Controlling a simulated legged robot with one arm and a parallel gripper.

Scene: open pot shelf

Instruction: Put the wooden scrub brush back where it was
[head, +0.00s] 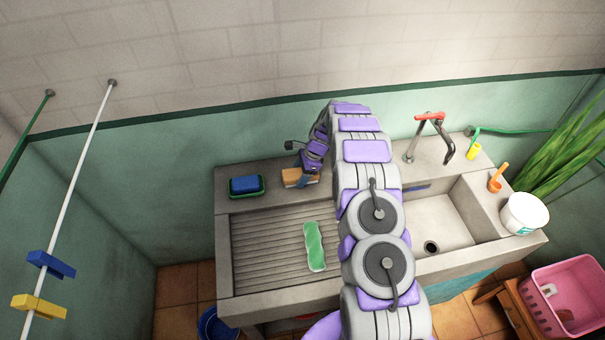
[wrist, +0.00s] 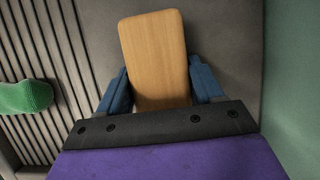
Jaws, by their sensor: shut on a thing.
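The wooden scrub brush (head: 295,178) is at the back ledge of the stone sink, in the head view. In the wrist view the brush (wrist: 155,55) shows as a plain wooden block with rounded corners. My gripper (wrist: 161,88) has its blue fingers on both sides of the block and is shut on it. In the head view my gripper (head: 308,180) is at the brush's right end, partly hidden by my arm. The brush is over or on the ledge; contact with the ledge is hard to tell. Its bristles are hidden.
A blue sponge in a green dish (head: 246,186) sits left on the ledge. A green and white brush (head: 315,246) lies on the ribbed drainboard (head: 262,256). The tap (head: 430,130), yellow bottle (head: 473,151) and white bucket (head: 524,214) are right. The ledge between dish and brush is clear.

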